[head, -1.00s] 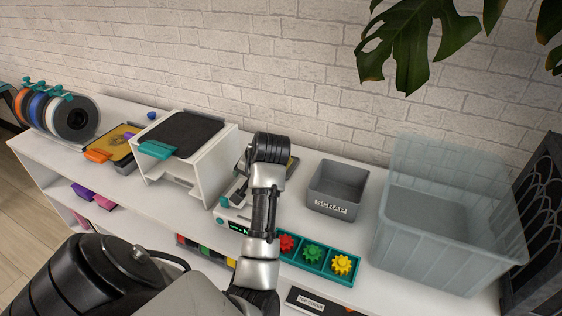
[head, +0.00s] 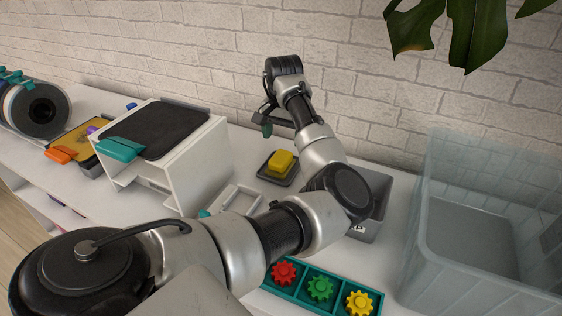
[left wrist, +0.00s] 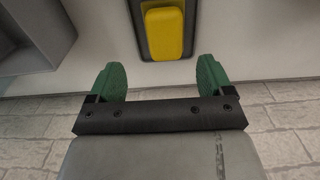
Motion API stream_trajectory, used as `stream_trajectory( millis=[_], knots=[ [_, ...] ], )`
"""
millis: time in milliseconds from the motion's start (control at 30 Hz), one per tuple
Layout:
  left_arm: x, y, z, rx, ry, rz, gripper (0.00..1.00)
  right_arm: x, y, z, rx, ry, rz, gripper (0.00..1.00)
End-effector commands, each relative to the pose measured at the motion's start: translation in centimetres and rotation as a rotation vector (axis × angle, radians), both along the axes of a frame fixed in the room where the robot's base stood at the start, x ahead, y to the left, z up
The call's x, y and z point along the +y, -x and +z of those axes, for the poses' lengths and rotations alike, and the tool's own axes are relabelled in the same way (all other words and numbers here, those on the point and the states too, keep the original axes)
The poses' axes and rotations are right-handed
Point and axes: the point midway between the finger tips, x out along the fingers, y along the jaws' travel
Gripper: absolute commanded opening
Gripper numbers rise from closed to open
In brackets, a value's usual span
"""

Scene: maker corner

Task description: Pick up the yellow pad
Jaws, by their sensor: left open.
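The yellow pad (head: 281,161) sits on a small dark base (head: 290,181) on the white shelf top, near the wall. My left gripper (head: 266,122) is above and slightly left of it in the head view, apart from it. In the left wrist view, the pad (left wrist: 164,33) lies beyond the green fingertips of my left gripper (left wrist: 160,75), roughly centred between them. The fingers are wide apart with nothing between them. My right gripper is not in view.
A white printer-like box (head: 190,160) stands left of the pad. The grey scrap bin (head: 378,190) is right, partly behind my left arm. A large clear bin (head: 470,225) stands further right. A teal tray (head: 268,285) with red, green and yellow gears lies in front.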

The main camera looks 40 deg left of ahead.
Motion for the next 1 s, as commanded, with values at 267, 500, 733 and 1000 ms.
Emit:
stream_trajectory(
  millis=[267, 500, 733, 1000],
  knots=[
    [0.1, 0.1, -2.6, -0.001, 0.000, 0.001, 0.81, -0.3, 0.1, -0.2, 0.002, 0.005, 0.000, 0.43],
    [0.6, 0.3, -6.1, -0.002, -0.002, 0.001, 0.81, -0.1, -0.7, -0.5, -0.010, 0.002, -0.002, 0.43],
    [0.6, 0.3, -7.1, -0.002, -0.003, 0.002, 0.81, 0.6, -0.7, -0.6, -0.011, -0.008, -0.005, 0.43],
    [0.6, 0.3, -7.1, -0.003, -0.002, 0.003, 0.59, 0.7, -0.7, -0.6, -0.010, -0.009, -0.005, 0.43]
  ],
)
